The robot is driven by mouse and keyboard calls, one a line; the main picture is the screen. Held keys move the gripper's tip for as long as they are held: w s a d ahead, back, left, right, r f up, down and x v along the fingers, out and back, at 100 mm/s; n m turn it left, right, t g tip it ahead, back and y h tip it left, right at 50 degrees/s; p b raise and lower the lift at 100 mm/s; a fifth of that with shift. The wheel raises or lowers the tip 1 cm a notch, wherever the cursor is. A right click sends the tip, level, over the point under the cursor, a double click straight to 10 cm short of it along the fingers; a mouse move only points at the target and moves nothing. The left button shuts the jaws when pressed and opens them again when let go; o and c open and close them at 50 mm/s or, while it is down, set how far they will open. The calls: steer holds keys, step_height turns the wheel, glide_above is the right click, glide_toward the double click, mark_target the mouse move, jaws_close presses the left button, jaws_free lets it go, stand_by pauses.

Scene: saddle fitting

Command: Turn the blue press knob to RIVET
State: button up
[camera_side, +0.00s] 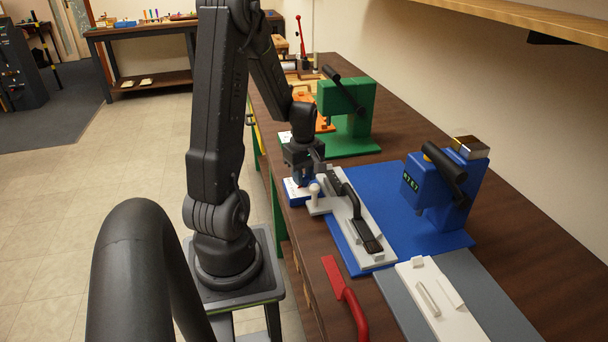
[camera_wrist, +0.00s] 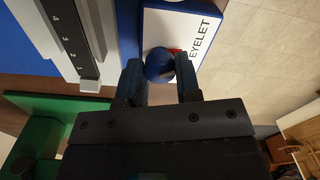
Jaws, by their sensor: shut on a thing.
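The round blue press knob (camera_wrist: 159,63) sits on a white label plate (camera_wrist: 190,22) in the wrist view. The word EYELET is printed on the plate to the right of the knob, and a bit of red shows beside it. No RIVET label can be read. My gripper (camera_wrist: 160,75) is shut on the knob, one finger on each side. In the side view my gripper (camera_side: 303,180) is lowered over the blue box (camera_side: 291,199) that carries the plate, and hides the knob. The blue press (camera_side: 440,195) stands to the right.
A light grey slide (camera_side: 338,220) with a dark numbered scale lies close beside the gripper. The green press (camera_side: 352,125) stands behind it. A red-handled tool (camera_side: 345,295) and a white fixture (camera_side: 430,300) are nearer the camera.

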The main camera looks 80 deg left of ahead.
steer(key=m, duration=1.2)
steer(key=shift+m, duration=0.4)
stand_by(0.3)
steer(key=o, duration=0.9)
steer(key=shift+r, duration=0.1)
step_height(320, 180, up, 14)
steer(key=shift+f, duration=0.15)
